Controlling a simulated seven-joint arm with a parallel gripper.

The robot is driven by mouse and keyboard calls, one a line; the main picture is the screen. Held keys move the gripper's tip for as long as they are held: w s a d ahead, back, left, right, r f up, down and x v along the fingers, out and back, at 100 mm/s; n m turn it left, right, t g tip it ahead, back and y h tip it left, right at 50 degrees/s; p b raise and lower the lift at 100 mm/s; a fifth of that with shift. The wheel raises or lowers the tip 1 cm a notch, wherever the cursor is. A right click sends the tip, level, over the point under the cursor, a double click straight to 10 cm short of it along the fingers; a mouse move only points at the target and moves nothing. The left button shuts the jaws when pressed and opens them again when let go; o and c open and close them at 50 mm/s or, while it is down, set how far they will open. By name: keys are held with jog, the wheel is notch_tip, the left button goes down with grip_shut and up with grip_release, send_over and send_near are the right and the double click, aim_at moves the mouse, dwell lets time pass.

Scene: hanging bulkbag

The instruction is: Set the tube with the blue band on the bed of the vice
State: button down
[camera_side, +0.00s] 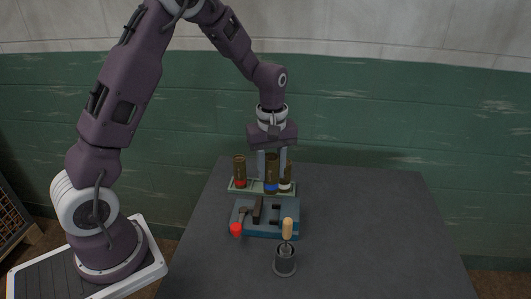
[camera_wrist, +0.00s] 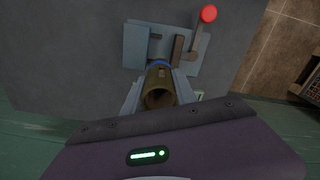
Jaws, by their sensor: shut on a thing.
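The tube with the blue band (camera_side: 271,171) is brown and upright, its blue band near the lower end. My gripper (camera_side: 272,168) is shut on it from above, one finger on each side. In the wrist view the tube (camera_wrist: 160,89) shows between the fingers, its open mouth towards the camera and its blue band at the far end. Its lower end overlaps the rack in the side view; I cannot tell whether it touches. The vice (camera_side: 291,216) is blue-grey with dark jaw parts, in front of the tube; it also shows in the wrist view (camera_wrist: 137,48).
A pale green rack (camera_side: 251,187) holds a red-banded tube (camera_side: 239,169) on the left. A white-banded tube (camera_side: 287,182) stands close to the right finger. The vice's red knob (camera_side: 236,229) is at its left. A wooden-handled tool (camera_side: 287,229) stands in a dark holder (camera_side: 285,265) in front.

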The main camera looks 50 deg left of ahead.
jog(key=shift+s+d+f, duration=0.2)
jog(key=shift+d+f, duration=0.1)
jog(key=shift+f, duration=0.9)
jog(key=shift+s+d+f, duration=0.25)
jog(key=shift+f, duration=1)
jog(key=shift+s+d+f, duration=0.2)
jog(key=shift+d+f, duration=0.1)
jog(key=shift+f, duration=0.9)
jog(key=c, duration=0.9)
grip_release()
jog(key=shift+r, duration=0.1)
notch_tip(320, 180, up, 7)
